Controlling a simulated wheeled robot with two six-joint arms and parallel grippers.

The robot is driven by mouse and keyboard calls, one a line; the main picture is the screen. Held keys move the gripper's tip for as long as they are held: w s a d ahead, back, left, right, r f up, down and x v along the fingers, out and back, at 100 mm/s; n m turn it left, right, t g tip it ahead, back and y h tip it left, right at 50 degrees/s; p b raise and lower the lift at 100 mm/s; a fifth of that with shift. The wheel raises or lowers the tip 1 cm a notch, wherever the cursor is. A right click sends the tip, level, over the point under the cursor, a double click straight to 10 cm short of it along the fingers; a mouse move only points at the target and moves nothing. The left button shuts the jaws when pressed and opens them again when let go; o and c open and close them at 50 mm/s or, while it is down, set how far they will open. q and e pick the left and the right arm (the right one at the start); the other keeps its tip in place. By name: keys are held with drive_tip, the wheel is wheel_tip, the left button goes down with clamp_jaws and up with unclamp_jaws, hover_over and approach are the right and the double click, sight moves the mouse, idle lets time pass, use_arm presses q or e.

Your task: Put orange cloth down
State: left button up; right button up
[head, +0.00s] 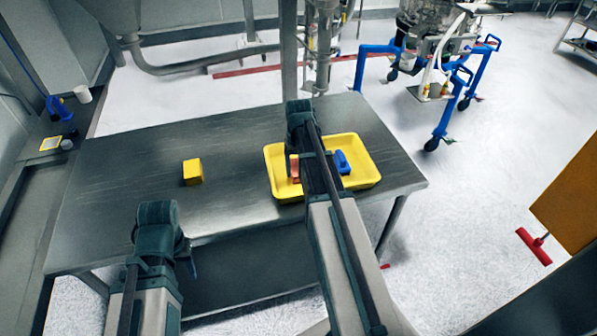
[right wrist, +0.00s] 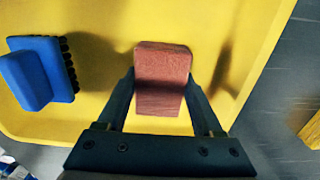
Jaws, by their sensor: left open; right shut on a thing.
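The orange cloth looks like a folded, reddish-orange block (right wrist: 163,66). My right gripper (right wrist: 160,92) is shut on it, with one finger on each side, over the yellow tray (head: 374,176). In the head view, the cloth (head: 294,169) shows at the tray's left part, beside my right arm. Whether it touches the tray floor I cannot tell. The tray's yellow floor (right wrist: 110,30) fills most of the right wrist view. My left gripper (head: 190,262) is open, low at the table's front edge, mostly hidden by its own wrist.
A blue brush (right wrist: 45,75) lies in the tray; it also shows in the head view (head: 342,161). A yellow block (head: 193,172) stands on the steel table (head: 120,190), left of the tray. A blue-framed cart (head: 440,115) stands behind at the right.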

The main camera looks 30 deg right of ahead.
drive_tip(key=shift+f, duration=0.2)
drive_tip(key=o, duration=1.4)
drive_tip(key=shift+r, duration=0.1)
drive_tip(key=shift+o, duration=0.2)
drive_tip(key=shift+r, duration=0.15)
wheel_tip(320, 180, up, 12)
drive_tip(key=p, duration=1.2)
